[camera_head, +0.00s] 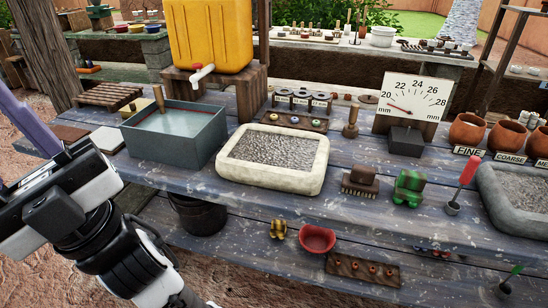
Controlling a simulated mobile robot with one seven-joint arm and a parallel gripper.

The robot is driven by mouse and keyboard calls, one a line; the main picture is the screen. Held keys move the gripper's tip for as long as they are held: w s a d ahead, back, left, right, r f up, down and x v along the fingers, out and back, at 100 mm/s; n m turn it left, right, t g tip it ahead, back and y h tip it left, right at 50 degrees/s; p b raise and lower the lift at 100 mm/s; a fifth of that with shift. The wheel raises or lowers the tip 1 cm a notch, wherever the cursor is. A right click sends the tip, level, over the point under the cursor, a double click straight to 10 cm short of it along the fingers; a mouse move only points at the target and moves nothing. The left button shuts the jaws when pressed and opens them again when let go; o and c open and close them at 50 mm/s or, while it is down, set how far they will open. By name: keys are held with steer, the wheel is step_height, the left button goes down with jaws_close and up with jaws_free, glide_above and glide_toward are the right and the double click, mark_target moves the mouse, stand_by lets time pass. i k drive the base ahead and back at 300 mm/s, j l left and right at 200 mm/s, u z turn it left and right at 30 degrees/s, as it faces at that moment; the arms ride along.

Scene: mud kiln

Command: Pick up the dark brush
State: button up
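A dark brown brush (360,184), a small block with a knob on top and what look like bristles below, sits near the front edge of the grey-blue table, right of the stone tray. My gripper (30,125) is at the far left edge of the view, well away from the brush and above the table's left end. Only part of it shows, with a purple finger-like piece pointing up. Its fingertips are not clearly seen, and I cannot tell whether it is open or holds anything.
A red-handled tool (465,180) and a stone basin (515,205) are farther right. A water-filled box (175,150) stands between my arm and the gravel tray.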

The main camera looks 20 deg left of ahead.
mark_target(361, 179)
steer(key=i+j+z, duration=0.2)
steer(key=j, duration=0.45)
steer(key=i+j+z, duration=0.1)
steer(key=j+z, duration=0.15)
steer(key=j, duration=0.35)
steer(key=j+z, duration=0.2)
steer(key=j, duration=0.5)
steer(key=i, duration=0.55)
